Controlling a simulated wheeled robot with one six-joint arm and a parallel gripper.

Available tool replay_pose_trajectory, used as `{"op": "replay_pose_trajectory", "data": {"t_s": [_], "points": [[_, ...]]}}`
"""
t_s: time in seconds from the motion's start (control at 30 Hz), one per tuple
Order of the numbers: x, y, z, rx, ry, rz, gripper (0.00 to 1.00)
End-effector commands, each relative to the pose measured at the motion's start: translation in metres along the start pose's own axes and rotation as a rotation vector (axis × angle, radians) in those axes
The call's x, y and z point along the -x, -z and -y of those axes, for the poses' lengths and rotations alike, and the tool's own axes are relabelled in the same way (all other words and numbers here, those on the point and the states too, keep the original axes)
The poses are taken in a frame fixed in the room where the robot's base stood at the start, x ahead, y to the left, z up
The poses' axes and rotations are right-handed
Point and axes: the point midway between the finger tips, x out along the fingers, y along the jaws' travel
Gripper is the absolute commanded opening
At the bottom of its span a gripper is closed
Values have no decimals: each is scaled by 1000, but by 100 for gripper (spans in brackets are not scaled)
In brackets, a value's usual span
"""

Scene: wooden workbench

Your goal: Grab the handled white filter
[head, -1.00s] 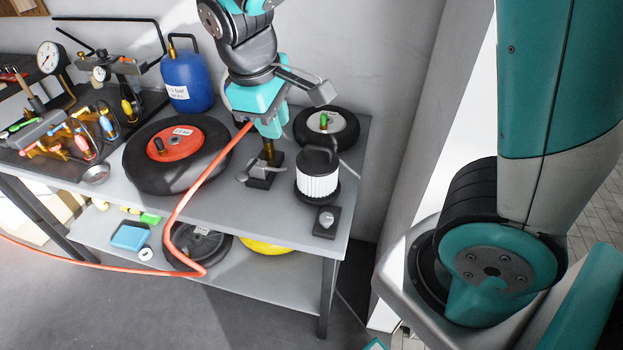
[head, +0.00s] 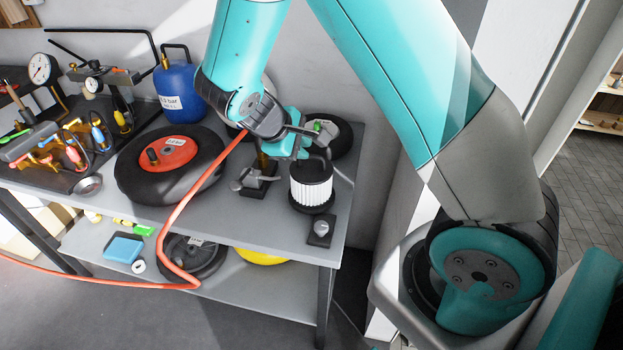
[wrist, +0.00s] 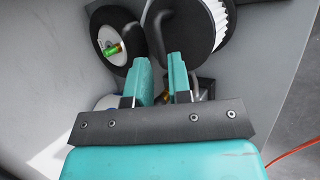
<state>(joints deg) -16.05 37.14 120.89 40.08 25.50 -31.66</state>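The handled white filter (head: 311,192) stands upright on the bench near its right end. It has white pleated sides, a black top and a black handle. In the wrist view its white pleats (wrist: 222,14) show at the top edge, partly cut off, with the black handle (wrist: 155,32) left of them.
A small black wheel (head: 338,137) with a green valve cap is behind the filter. A dark stand with a brass fitting (head: 258,175) is at its left, and a small black block (head: 320,231) in front. A large tyre with orange hub (head: 170,163) and an orange hose (head: 190,205) lie further left.

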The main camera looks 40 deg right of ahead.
Motion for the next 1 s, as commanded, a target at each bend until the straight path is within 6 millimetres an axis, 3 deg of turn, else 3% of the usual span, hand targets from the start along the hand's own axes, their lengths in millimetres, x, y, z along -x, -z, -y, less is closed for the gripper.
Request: {"op": "replay_pose_trajectory", "data": {"t_s": [0.17, 0.43, 0.73, 0.8, 0.83, 1.0], "points": [[-12, 0, -1, 1, 2, 2, 19], [-51, 1, -1, 1, 2, 2, 19], [-57, 2, 0, 0, 1, -1, 19], [-57, 2, -1, 0, 1, -1, 3], [-57, 2, 0, 0, 1, -1, 0], [-56, 2, -1, 0, 0, -2, 0]]}}
